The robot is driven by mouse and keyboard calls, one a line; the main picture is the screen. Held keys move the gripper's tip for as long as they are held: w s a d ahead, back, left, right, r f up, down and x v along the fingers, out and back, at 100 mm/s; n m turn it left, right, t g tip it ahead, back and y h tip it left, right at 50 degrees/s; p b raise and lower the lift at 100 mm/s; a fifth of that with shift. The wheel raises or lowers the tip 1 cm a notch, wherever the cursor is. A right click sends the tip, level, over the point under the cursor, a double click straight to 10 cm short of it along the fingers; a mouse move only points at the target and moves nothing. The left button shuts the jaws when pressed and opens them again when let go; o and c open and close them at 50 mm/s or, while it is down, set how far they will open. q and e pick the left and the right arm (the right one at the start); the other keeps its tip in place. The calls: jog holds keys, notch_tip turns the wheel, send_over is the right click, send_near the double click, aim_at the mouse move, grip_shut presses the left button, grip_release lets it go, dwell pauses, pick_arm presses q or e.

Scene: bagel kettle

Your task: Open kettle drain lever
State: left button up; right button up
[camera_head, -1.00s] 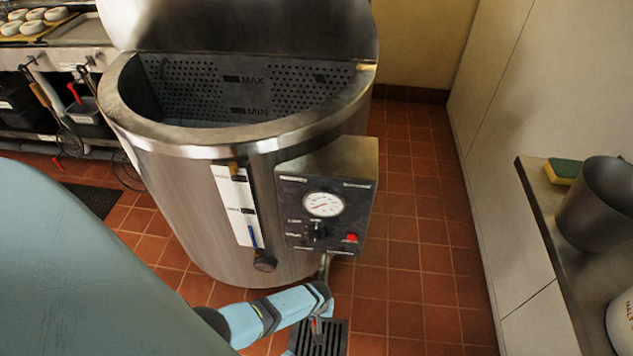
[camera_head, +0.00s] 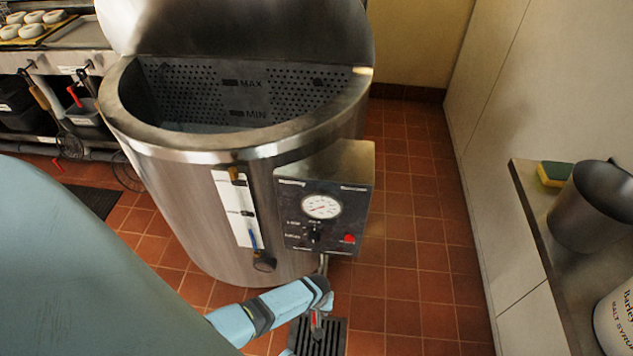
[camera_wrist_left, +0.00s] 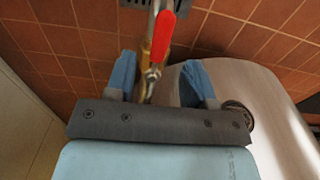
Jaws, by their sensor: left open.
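The steel kettle (camera_head: 200,215) stands upright, with a control box (camera_head: 322,205) on its front right side. The drain lever has a red handle (camera_wrist_left: 163,38), joined to a brass-coloured valve (camera_wrist_left: 150,80) low on the kettle. A small part of the red handle (camera_head: 315,319) shows in the head view, mostly hidden by my left arm. In the left wrist view my left gripper (camera_wrist_left: 158,62) is open, with its two blue fingers on either side of the valve and lever. I cannot tell whether either finger touches it. My right gripper is out of view.
A dark floor grate (camera_head: 320,338) lies below the drain. A counter on the right holds a sponge (camera_head: 554,174), a metal pot (camera_head: 588,205) and a white tub (camera_head: 615,315). Bare tiled floor (camera_head: 410,250) lies between kettle and counter.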

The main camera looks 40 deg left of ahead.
pick_arm(q)
notch_tip(320, 180, up, 9)
jog(key=p, duration=0.2)
jog(key=shift+s+f, duration=0.1)
jog(key=shift+f, duration=0.05)
dwell(0.4)
